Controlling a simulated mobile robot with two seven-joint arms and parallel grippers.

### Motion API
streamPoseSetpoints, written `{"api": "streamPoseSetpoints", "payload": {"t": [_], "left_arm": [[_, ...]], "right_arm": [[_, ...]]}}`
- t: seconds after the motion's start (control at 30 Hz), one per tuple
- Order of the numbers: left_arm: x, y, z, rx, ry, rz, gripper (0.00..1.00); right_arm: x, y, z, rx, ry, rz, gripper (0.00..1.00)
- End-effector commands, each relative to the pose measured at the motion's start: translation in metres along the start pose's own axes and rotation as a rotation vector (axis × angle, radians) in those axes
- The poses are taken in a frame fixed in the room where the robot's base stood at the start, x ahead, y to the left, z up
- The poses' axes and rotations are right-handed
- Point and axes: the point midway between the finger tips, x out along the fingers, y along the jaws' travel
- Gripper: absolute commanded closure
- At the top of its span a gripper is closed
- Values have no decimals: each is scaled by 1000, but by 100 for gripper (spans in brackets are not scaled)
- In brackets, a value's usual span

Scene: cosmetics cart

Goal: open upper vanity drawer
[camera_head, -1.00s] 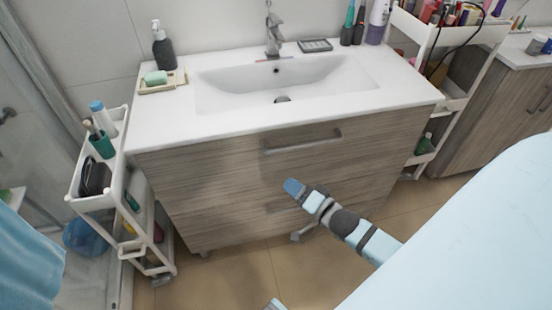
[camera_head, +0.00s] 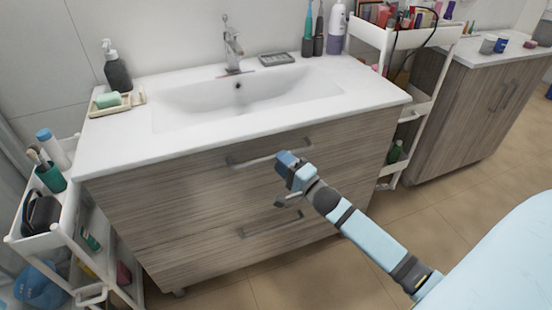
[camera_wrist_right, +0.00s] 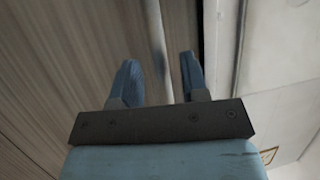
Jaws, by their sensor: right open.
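The vanity's upper drawer (camera_head: 180,185) has a wood-grain front under the white sink top and looks closed. Its grey bar handle (camera_head: 255,159) runs across the upper part of the front. My right gripper (camera_head: 286,160) is at the right half of this handle and hides part of it. In the right wrist view, my right gripper (camera_wrist_right: 160,75) has its two blue fingers apart. A pale bar, which looks like the handle (camera_wrist_right: 155,35), runs between them. I cannot tell whether the fingers touch it. My left gripper is not in view.
The lower drawer handle (camera_head: 272,224) is just below my right gripper. White carts stand at the left (camera_head: 62,215) and right (camera_head: 410,125) of the vanity. A soap bottle (camera_head: 117,72) and soap dish (camera_head: 131,98) sit on the sink top. Floor (camera_head: 310,282) is free in front.

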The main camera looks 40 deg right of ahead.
Motion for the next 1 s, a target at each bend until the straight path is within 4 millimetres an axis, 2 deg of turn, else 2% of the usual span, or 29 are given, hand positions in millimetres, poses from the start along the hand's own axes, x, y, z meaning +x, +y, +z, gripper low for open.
{"api": "streamPoseSetpoints", "payload": {"t": [0.1,0.2,0.57,0.73,0.77,1.0], "left_arm": [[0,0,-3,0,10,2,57],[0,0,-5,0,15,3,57],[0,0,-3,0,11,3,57],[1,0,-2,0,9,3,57],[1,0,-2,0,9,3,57],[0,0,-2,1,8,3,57]], "right_arm": [[17,1,0,0,0,0,59],[25,0,0,0,0,0,59],[30,1,0,0,0,2,59],[30,0,0,0,0,1,96],[30,0,0,0,0,1,100],[29,0,1,0,0,2,100]]}}
